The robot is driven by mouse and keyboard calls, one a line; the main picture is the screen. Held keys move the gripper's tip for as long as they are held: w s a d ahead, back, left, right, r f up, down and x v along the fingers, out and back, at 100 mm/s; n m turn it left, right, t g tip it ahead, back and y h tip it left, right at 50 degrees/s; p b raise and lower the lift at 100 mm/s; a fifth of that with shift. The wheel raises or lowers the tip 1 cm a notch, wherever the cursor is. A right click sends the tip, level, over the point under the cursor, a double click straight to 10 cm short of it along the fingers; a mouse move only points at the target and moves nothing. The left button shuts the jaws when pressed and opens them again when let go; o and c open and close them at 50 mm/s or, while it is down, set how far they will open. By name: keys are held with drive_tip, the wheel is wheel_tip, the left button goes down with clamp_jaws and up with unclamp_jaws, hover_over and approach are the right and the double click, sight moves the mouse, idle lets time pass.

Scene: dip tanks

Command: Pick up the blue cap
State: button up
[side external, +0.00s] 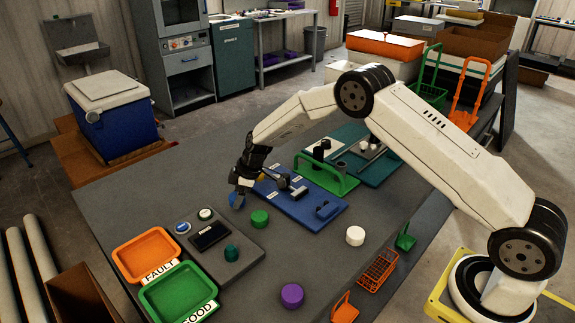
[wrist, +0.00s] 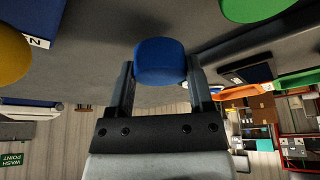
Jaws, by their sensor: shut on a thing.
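My gripper (side external: 239,191) is shut on the blue cap (side external: 236,201), left of the blue board. In the wrist view the round blue cap (wrist: 161,62) sits between the two fingertips, with a finger against each side. The fingers hide its edges. I cannot tell whether the cap touches the grey table or is just above it. A green cap (side external: 260,218) stands apart to the right of the blue one, and it also shows at the top right of the wrist view (wrist: 256,6). A yellow cap (wrist: 10,55) shows at the left of the wrist view.
A white cap (side external: 355,236) and a purple cap (side external: 292,295) stand on the open table. The blue board (side external: 308,208) with fixtures is right of my gripper. An orange tray (side external: 146,254) and a green tray (side external: 178,292) lie at the front left, beside a button panel (side external: 237,263).

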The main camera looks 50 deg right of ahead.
drive_tip(key=s+d+r, duration=0.1)
drive_tip(key=s+r, duration=1)
drive_tip(key=s, duration=0.3)
idle(0.8)
drive_tip(key=d+m+t+h, duration=0.1)
drive_tip(key=d+m, duration=0.5)
drive_tip(key=d, duration=2.3)
drive_tip(key=shift+w+h, duration=0.25)
drive_tip(key=shift+h, duration=0.25)
drive_tip(key=shift+f, duration=0.15)
drive_tip(key=shift+f, duration=2.25)
